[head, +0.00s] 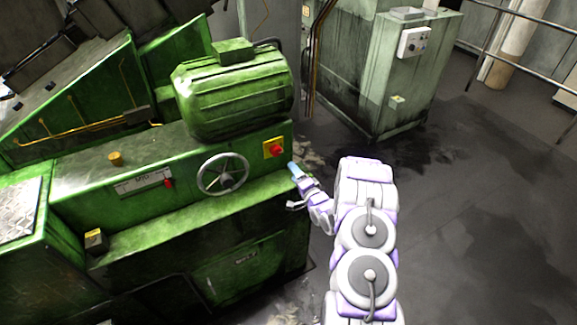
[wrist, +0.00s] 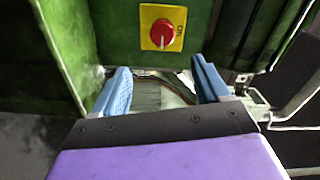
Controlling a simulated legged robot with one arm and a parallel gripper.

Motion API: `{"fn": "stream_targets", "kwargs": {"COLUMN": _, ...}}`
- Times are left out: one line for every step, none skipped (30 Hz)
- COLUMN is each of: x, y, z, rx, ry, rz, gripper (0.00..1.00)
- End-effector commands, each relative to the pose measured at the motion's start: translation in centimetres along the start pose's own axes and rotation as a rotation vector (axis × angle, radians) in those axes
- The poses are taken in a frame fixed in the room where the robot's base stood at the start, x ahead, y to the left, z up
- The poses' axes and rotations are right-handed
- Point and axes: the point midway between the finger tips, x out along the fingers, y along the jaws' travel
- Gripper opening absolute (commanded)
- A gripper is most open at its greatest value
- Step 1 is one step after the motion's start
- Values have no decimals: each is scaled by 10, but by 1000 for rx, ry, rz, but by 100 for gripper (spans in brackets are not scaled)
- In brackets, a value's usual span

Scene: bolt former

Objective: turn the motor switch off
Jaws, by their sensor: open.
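The motor switch is a red rotary knob (head: 277,151) on a yellow plate, on the green machine's front face below the motor. In the wrist view the red knob (wrist: 162,33) faces me on its yellow plate (wrist: 147,14), with a mark at the plate's right side that I cannot read clearly. My gripper (head: 295,185) is just right of and below the switch in the head view. In the wrist view my gripper (wrist: 158,85) has its two blue fingers spread apart, with nothing between them. The knob lies beyond the fingertips, apart from them.
The green machine (head: 150,220) fills the left, with a ledge below the switch. A handwheel (head: 223,174) and a small red lever (head: 169,183) are on its front. A pale green cabinet (head: 385,80) stands behind. The dark floor (head: 470,210) at right is clear.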

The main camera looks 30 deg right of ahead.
Motion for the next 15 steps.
{"fn": "stream_targets", "kwargs": {"x": -11, "y": 0, "z": -2, "rx": 2, "ry": 2, "rz": 1, "gripper": 75}}
{"fn": "stream_targets", "kwargs": {"x": -16, "y": 0, "z": -3, "rx": 0, "ry": 3, "rz": -1, "gripper": 75}}
{"fn": "stream_targets", "kwargs": {"x": -23, "y": 0, "z": -2, "rx": 1, "ry": 3, "rz": -1, "gripper": 75}}
{"fn": "stream_targets", "kwargs": {"x": -28, "y": 0, "z": -2, "rx": 2, "ry": 2, "rz": 0, "gripper": 75}}
{"fn": "stream_targets", "kwargs": {"x": -33, "y": 0, "z": -2, "rx": 2, "ry": 1, "rz": 1, "gripper": 75}}
{"fn": "stream_targets", "kwargs": {"x": -38, "y": 1, "z": -1, "rx": 0, "ry": 1, "rz": 2, "gripper": 75}}
{"fn": "stream_targets", "kwargs": {"x": -41, "y": 1, "z": -2, "rx": 0, "ry": 1, "rz": 2, "gripper": 75}}
{"fn": "stream_targets", "kwargs": {"x": -44, "y": 1, "z": -2, "rx": 0, "ry": 1, "rz": 1, "gripper": 75}}
{"fn": "stream_targets", "kwargs": {"x": -47, "y": 1, "z": -2, "rx": 0, "ry": 1, "rz": 0, "gripper": 75}}
{"fn": "stream_targets", "kwargs": {"x": -49, "y": 0, "z": -2, "rx": -1, "ry": 1, "rz": -1, "gripper": 75}}
{"fn": "stream_targets", "kwargs": {"x": -51, "y": 0, "z": -2, "rx": -1, "ry": 0, "rz": -2, "gripper": 75}}
{"fn": "stream_targets", "kwargs": {"x": -52, "y": 0, "z": -1, "rx": -2, "ry": 0, "rz": -2, "gripper": 75}}
{"fn": "stream_targets", "kwargs": {"x": -53, "y": 0, "z": -1, "rx": -2, "ry": 0, "rz": -3, "gripper": 75}}
{"fn": "stream_targets", "kwargs": {"x": -54, "y": 0, "z": -1, "rx": -1, "ry": 1, "rz": -3, "gripper": 75}}
{"fn": "stream_targets", "kwargs": {"x": -54, "y": 0, "z": -1, "rx": -1, "ry": 1, "rz": -3, "gripper": 75}}
